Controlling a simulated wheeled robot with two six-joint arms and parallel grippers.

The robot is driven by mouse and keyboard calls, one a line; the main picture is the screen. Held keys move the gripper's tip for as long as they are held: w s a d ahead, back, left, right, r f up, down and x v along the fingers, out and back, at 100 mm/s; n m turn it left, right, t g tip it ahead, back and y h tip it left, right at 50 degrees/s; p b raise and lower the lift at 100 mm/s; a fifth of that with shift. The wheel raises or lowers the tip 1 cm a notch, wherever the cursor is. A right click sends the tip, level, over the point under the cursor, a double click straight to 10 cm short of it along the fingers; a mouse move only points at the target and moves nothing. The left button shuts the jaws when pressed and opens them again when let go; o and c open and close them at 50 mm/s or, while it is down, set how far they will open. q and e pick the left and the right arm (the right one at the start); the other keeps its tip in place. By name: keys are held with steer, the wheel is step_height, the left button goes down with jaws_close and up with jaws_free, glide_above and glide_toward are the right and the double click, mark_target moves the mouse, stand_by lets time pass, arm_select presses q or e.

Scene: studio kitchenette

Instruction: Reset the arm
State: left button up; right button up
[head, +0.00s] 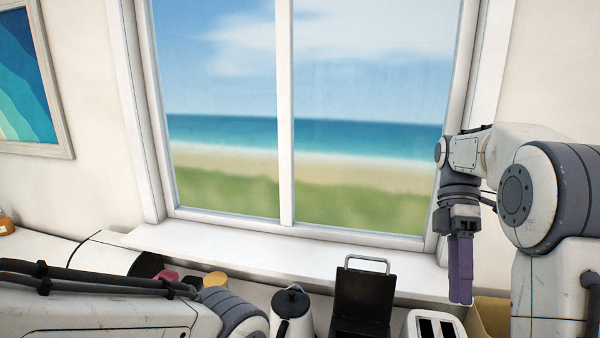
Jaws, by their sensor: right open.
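My right arm is raised at the right side of the head view, bent at the elbow. My right gripper (460,300) hangs down from it with purple fingers, in front of the window's lower right corner. It is open, and I see nothing held between the fingers. My left arm comes in low from the left and lies across the bottom left of the view. Its gripper is out of the picture.
On the counter below the window (290,150) stand a kettle (292,312), a black open grill (362,300) and a white toaster (433,325). A yellow item (215,279) and a red item (167,276) lie behind my left arm. A tan box (490,318) is beneath my right gripper.

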steer(key=s+a+f+m+t+b, duration=0.2)
steer(key=s+a+f+b, duration=0.3)
steer(key=f, duration=0.5)
steer(key=s+a+f+m+t+b, duration=0.3)
steer(key=s+a+f+b, duration=0.2)
steer(key=f, duration=0.6)
steer(key=s+a+f+m+t+h+b, duration=0.1)
steer(key=s+a+f+m+t+b, duration=0.2)
steer(key=a+f+b, duration=0.6)
steer(key=shift+s+a+f, duration=0.7)
steer(key=shift+s+f, duration=0.25)
steer(key=shift+s, duration=0.3)
